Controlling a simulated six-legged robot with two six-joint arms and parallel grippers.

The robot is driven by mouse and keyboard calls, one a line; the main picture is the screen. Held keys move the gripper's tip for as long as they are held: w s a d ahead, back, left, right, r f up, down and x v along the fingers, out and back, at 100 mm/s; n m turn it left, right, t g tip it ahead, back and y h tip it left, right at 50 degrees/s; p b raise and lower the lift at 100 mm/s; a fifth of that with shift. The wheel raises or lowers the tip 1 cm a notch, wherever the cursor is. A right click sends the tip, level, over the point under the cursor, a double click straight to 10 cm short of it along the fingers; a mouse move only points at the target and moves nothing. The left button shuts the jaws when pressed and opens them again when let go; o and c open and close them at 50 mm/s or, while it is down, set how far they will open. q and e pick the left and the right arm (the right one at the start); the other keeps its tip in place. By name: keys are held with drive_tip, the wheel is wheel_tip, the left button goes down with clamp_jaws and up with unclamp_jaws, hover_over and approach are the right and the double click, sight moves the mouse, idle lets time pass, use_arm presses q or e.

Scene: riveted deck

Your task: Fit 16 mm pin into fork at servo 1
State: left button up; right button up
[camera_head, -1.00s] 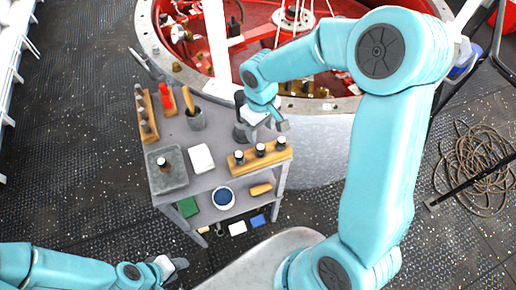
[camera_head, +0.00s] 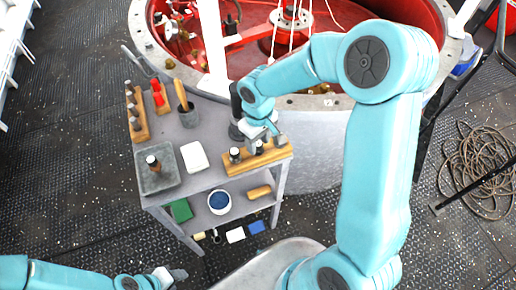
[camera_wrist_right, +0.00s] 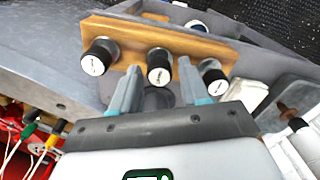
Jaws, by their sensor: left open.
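A wooden block (camera_head: 240,166) at the cart's right front edge holds three dark pins with pale tops, also seen in the right wrist view (camera_wrist_right: 125,45). My right gripper (camera_head: 262,132) is just above this block. In the right wrist view its open fingers (camera_wrist_right: 159,68) lie either side of the middle pin (camera_wrist_right: 159,58); no contact shows. The other two pins (camera_wrist_right: 98,57) (camera_wrist_right: 213,76) stand outside the fingers. Pin sizes are not readable. My left gripper (camera_head: 174,275) is open and empty at the bottom left, away from the cart. I cannot pick out the servo 1 fork.
A red-lined round housing (camera_head: 345,103) with mechanisms stands behind. Coiled rope (camera_head: 475,175) lies right.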

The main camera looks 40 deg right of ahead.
sight(258, 143)
clamp_jaws()
drive_tip(key=shift+w+r, duration=0.1)
drive_tip(key=shift+r, duration=0.05)
drive_tip(key=shift+r+p, duration=1.95)
drive_tip(key=shift+r, duration=0.65)
